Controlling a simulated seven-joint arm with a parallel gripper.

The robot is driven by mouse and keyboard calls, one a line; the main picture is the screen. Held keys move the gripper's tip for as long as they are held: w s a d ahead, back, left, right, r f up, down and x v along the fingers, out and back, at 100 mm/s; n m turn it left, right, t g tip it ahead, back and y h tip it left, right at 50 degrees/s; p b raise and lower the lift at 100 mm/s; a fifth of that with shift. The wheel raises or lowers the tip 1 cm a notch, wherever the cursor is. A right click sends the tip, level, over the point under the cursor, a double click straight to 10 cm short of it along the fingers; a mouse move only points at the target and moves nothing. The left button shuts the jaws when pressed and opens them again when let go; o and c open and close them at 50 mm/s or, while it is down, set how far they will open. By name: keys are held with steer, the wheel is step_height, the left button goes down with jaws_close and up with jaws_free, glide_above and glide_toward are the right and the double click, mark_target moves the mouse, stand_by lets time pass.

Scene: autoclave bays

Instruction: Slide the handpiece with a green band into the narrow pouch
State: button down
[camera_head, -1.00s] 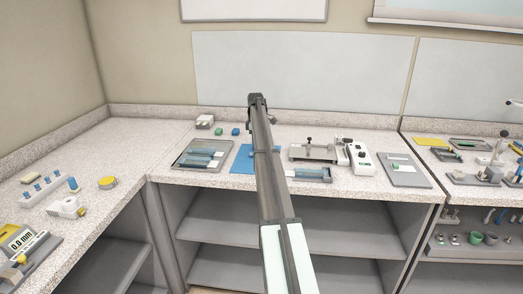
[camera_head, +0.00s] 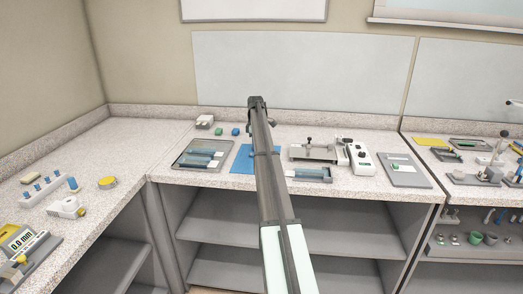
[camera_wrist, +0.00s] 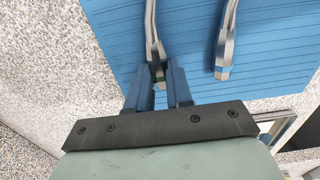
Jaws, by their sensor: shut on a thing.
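In the wrist view my gripper (camera_wrist: 160,88) is shut on the end of a silver, bent handpiece (camera_wrist: 152,30). A small dark greenish patch shows between the fingers; whether it is a green band is unclear. A second silver handpiece (camera_wrist: 226,40) lies to the right, apart from my fingers, over the blue mat (camera_wrist: 270,60). In the head view the blue mat (camera_head: 241,166) is partly hidden by my arm, and the gripper tips are hidden too. Blue-and-clear pouches (camera_head: 203,153) lie in a grey tray (camera_head: 185,165) left of the mat. Which pouch is narrow is unclear.
Another blue-ended item (camera_head: 312,174) lies right of my arm. Behind it stand a metal fixture (camera_head: 312,153) and a white device (camera_head: 357,155). Green (camera_head: 219,131) and blue (camera_head: 235,132) blocks sit behind the mat. A grey board (camera_head: 404,170) lies farther right.

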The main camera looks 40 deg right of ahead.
steer(key=shift+r, duration=2.25)
stand_by(0.9)
steer(key=shift+s+d, duration=0.15)
steer(key=shift+d, duration=0.05)
steer(key=s, duration=0.1)
steer(key=s+d+r, duration=0.1)
steer(key=shift+s+r, duration=0.2)
steer(key=shift+s, duration=0.15)
steer(key=shift+m, duration=0.3)
steer(key=s, duration=0.2)
steer(key=s+a, duration=0.1)
steer(key=s, duration=0.1)
steer(key=s+a, duration=0.1)
steer(key=s, duration=0.1)
steer(key=shift+s+r, duration=0.1)
steer(key=shift+r, duration=0.3)
steer(key=s+a, duration=0.2)
steer(key=s, duration=0.1)
steer(key=s+a, duration=0.2)
steer(key=s, duration=0.2)
steer(key=s+a, duration=0.2)
steer(key=s, duration=0.1)
steer(key=shift+s+f, duration=0.35)
steer(key=shift+f, duration=0.05)
steer(key=shift+f, duration=0.2)
